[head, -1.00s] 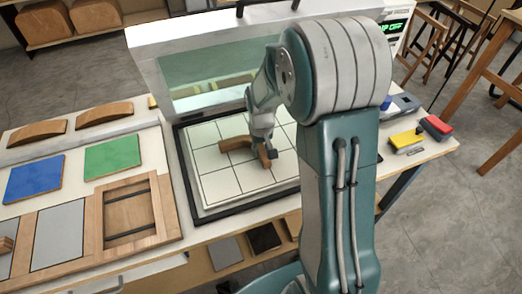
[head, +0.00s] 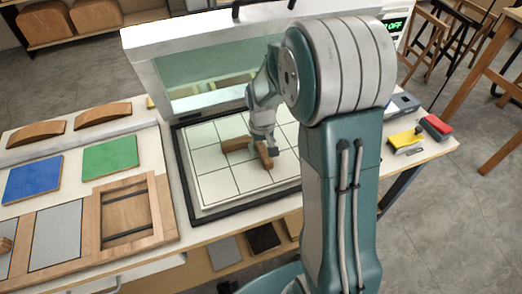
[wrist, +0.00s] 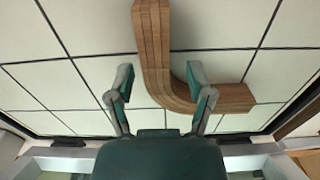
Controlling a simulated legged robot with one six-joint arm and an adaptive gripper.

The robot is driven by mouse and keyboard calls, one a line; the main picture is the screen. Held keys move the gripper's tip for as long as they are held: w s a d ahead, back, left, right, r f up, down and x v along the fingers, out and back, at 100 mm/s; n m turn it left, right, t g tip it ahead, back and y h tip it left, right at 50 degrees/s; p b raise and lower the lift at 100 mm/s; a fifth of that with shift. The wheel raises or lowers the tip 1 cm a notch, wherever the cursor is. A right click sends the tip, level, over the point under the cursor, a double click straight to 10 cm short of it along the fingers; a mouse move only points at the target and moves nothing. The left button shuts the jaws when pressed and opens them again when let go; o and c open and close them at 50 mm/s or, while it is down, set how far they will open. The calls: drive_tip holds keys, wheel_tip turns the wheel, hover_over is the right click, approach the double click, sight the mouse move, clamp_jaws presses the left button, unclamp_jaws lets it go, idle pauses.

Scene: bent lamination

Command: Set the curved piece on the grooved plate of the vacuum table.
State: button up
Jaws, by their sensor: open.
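The curved piece (head: 238,144) is a bent, layered brown wood part. It lies on the white grooved plate (head: 222,182) of the vacuum table, near the plate's middle. In the wrist view the curved piece (wrist: 155,50) shows its layers, with one leg running up and one to the right. My gripper (head: 268,150) is over the piece in the head view and partly covers it. In the wrist view my gripper (wrist: 160,85) is open, its fingers apart on either side of the bend. I cannot tell whether a finger touches the wood.
A dark frame (head: 190,200) edges the plate, and a raised lid (head: 190,75) stands behind it. To the left are a green panel (head: 110,157), a blue panel (head: 35,182) and a wooden frame (head: 150,190). A yellow block (head: 405,142) lies at the right.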

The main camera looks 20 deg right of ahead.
wheel_tip(320, 180, up, 10)
drive_tip(key=s+a+r+t, duration=0.2)
drive_tip(key=s+r, duration=0.3)
drive_tip(key=s, duration=0.5)
drive_tip(key=s+a+r+t, duration=0.2)
drive_tip(key=s+r, duration=0.4)
drive_tip(key=s, duration=0.4)
drive_tip(key=shift+s+a+t, duration=0.2)
drive_tip(key=shift+s+t, duration=0.05)
drive_tip(key=shift+t, duration=0.55)
